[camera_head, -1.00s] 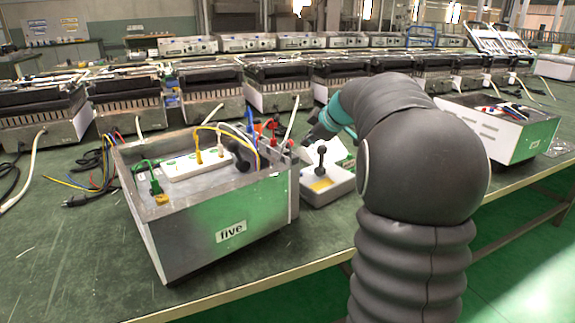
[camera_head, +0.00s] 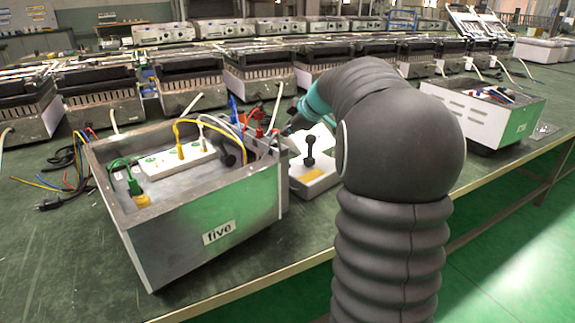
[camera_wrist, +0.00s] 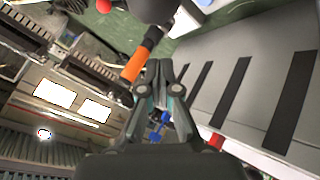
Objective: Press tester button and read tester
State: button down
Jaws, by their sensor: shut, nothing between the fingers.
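A white tester box (camera_head: 322,184) with a yellow label and an upright black knobbed stick (camera_head: 310,150) stands on the bench, right of an open metal box (camera_head: 190,225). My gripper (camera_head: 289,128) is at the end of my arm, behind the stick and close to red clips. Its fingers are partly hidden there. In the wrist view my gripper (camera_wrist: 159,66) is shut and empty. An orange cylinder (camera_wrist: 132,66) with black parts shows just left of the fingertips, and I cannot tell whether they touch. I cannot make out the tester's button or reading.
The metal box holds a white power strip (camera_head: 180,160) and yellow, green, blue and red leads. Another metal box (camera_head: 485,115) stands to the right. A row of heaters (camera_head: 190,75) lines the back. The bench's front edge is near my arm.

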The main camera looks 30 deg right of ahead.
notch_tip(320, 180, down, 6)
jog(key=b, duration=0.2)
jog(key=shift+r+b, duration=0.1)
jog(key=shift+b, duration=0.2)
jog(key=shift+f+b, duration=0.65)
jog(key=shift+b, duration=0.25)
jog(key=shift+f+b, duration=1)
jog(key=shift+b, duration=0.4)
dwell(1.1)
jog(key=shift+r, duration=0.15)
jog(key=shift+r+p, duration=0.3)
jog(key=shift+r, duration=0.8)
jog(key=shift+r+p, duration=1.1)
jog(key=shift+r, duration=1.4)
